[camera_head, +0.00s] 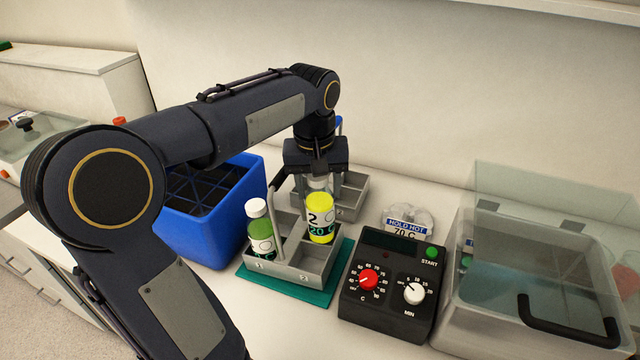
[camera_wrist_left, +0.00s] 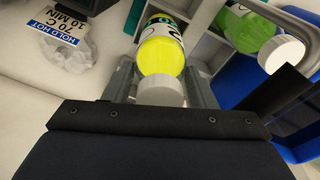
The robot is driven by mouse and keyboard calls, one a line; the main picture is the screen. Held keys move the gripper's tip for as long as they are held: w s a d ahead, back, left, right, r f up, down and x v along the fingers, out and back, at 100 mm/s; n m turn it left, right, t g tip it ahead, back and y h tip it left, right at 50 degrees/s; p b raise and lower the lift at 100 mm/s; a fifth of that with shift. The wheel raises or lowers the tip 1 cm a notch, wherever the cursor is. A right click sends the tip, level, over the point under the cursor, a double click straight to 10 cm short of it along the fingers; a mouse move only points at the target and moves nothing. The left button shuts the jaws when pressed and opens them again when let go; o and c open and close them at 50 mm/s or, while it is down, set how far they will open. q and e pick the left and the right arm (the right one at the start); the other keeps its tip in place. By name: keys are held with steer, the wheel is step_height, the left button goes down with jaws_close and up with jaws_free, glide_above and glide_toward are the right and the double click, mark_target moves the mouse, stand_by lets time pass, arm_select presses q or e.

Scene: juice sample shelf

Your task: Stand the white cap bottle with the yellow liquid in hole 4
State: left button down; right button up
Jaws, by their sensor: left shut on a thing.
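The bottle with yellow liquid (camera_head: 321,231) has a pale cap and a label reading 2 and 20 C. My left gripper (camera_head: 318,182) is shut on its cap end from above. The bottle hangs nearly upright over the right side of the front grey rack (camera_head: 290,270); whether its base touches is hidden. The wrist view shows the yellow bottle (camera_wrist_left: 162,56) and its white cap (camera_wrist_left: 160,92) between the fingers. The front rack's labels read 1 and 2. A second grey rack (camera_head: 352,190) stands behind, partly hidden by my gripper; I cannot make out a 4. My right gripper is not in view.
A white-capped green bottle (camera_head: 260,232) stands in the front rack's left compartment, near the handle. A blue crate (camera_head: 217,232) is left. A black control box (camera_head: 390,285) and a clear-lidded bath (camera_head: 540,270) are right. A HOLD HOT tag (camera_head: 408,226) lies behind the box.

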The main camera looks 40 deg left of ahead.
arm_select(q)
steer(key=shift+r+p, duration=0.4)
steer(key=shift+r, duration=0.3)
steer(key=c, duration=0.5)
jaws_free()
steer(key=r, duration=0.7)
steer(key=shift+s+d+r, duration=0.15)
steer(key=shift+s+r, duration=0.25)
